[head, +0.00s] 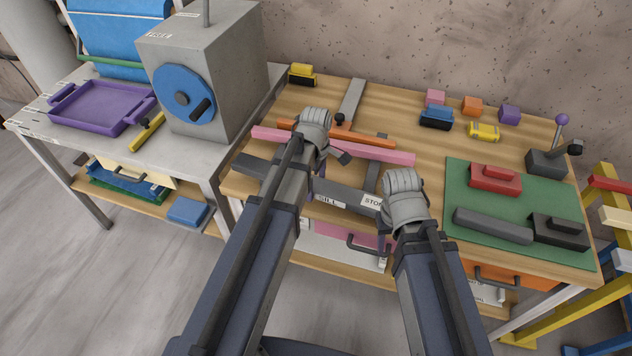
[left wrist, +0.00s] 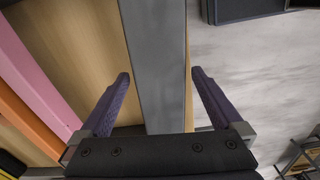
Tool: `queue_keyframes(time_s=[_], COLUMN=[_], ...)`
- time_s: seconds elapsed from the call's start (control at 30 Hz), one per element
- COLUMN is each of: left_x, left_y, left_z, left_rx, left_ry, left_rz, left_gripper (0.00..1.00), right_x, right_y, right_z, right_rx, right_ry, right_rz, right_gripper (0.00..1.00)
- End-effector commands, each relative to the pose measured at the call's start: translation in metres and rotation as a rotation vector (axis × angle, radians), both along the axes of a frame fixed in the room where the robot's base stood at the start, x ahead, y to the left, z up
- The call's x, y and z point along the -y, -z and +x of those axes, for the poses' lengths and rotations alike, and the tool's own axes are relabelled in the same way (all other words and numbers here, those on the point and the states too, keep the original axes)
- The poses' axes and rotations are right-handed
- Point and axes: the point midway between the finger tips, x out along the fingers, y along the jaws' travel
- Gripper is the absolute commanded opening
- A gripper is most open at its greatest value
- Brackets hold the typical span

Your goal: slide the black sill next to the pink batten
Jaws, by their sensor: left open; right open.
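The black sill (head: 347,196) is a long dark bar along the table's front edge, partly covered by my left arm; it shows grey in the left wrist view (left wrist: 156,60). The pink batten (head: 385,154) lies farther back, apart from the sill with bare wood between; it is at the left in the left wrist view (left wrist: 28,78). My left gripper (left wrist: 160,100) is open and empty, its purple fingers on either side of the sill's line; its height above it is unclear. My right gripper (head: 404,205) is near the front edge, its fingers hidden behind the wrist.
An orange batten (head: 372,139) with a dark knob lies behind the pink one. A green mat (head: 470,190) with red and dark blocks is at the right. Small coloured blocks stand at the back. Floor shows beyond the front edge in the left wrist view.

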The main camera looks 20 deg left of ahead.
Motion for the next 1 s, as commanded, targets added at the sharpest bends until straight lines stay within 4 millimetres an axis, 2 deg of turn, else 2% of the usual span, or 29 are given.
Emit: queue_keyframes(time_s=[0.2,1.0], left_x=[0.0000,0.0000], left_y=[-0.0009,-0.0007], left_z=[0.0000,0.0000], left_rx=[0.000,0.000], left_ry=[0.000,0.000], left_rz=[0.000,0.000], left_gripper=[0.99,0.09], right_x=[0.0000,0.0001], right_y=[-0.0008,-0.0007], right_z=[0.0000,0.0000], right_rx=[0.000,0.000], right_ry=[0.000,0.000], right_rz=[0.000,0.000], right_gripper=[0.50,0.50])
